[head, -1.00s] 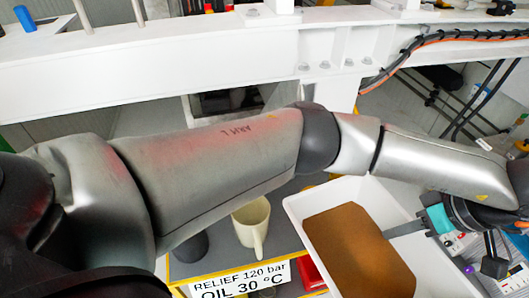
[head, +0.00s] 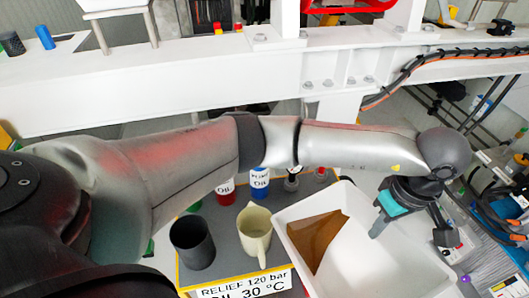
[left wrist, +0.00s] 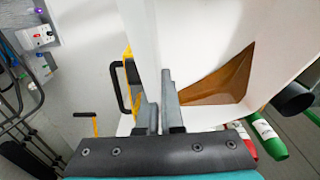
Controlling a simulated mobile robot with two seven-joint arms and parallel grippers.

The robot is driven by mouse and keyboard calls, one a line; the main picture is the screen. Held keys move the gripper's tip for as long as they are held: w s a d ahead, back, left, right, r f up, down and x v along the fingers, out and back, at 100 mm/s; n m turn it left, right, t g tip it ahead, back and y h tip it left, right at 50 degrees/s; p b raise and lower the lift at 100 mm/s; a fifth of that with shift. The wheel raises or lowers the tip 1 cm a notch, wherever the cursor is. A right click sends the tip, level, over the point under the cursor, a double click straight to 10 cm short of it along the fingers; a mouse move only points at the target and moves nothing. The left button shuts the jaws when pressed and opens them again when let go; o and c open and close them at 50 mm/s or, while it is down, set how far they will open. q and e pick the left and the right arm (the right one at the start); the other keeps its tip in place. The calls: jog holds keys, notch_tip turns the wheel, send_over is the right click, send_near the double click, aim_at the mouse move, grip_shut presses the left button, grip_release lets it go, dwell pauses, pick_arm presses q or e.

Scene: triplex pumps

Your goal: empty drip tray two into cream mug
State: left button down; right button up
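The white drip tray (head: 411,266) is at the lower right of the head view, with brown oil (head: 318,240) in it. The oil lies as a triangle toward the tray's left and far side, so the tray looks tilted. My left gripper (head: 378,229) points down at the tray's right side. In the left wrist view its fingers (left wrist: 159,103) stand close on either side of the tray's white wall (left wrist: 147,35). The cream mug (head: 255,232) stands upright just left of the tray, its handle toward me; the wrist view does not show it. My right gripper is out of view.
A dark grey cup (head: 192,243) stands left of the mug on the grey, yellow-edged shelf. Red (head: 226,191) and blue (head: 260,182) oil containers stand behind. A white beam (head: 200,80) crosses above. Instruments and cables (head: 500,200) crowd the right.

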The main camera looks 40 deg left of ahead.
pick_arm(q)
jog(key=shift+a+r+h+p, duration=0.3)
jog(key=shift+a+r+p, duration=0.05)
jog(key=shift+r, duration=0.2)
jog(key=shift+a+r+h+p, duration=0.4)
jog(key=shift+a+r+p, duration=0.05)
jog(key=shift+r+p, duration=0.1)
jog(key=shift+a+f, duration=0.2)
jog(key=shift+a, duration=0.15)
jog(key=shift+a+f+h+b, duration=0.1)
jog(key=shift+a+h+b, duration=0.2)
jog(key=shift+a+h, duration=0.45)
jog(key=shift+a, duration=0.35)
jog(key=shift+a+r+h+p, duration=0.2)
jog(key=shift+r+h+p, duration=0.05)
jog(key=shift+r+h, duration=0.15)
jog(key=shift+a+r+h+p, duration=0.2)
jog(key=shift+r+h, duration=0.05)
jog(key=shift+r, duration=0.15)
jog(key=shift+a, duration=0.1)
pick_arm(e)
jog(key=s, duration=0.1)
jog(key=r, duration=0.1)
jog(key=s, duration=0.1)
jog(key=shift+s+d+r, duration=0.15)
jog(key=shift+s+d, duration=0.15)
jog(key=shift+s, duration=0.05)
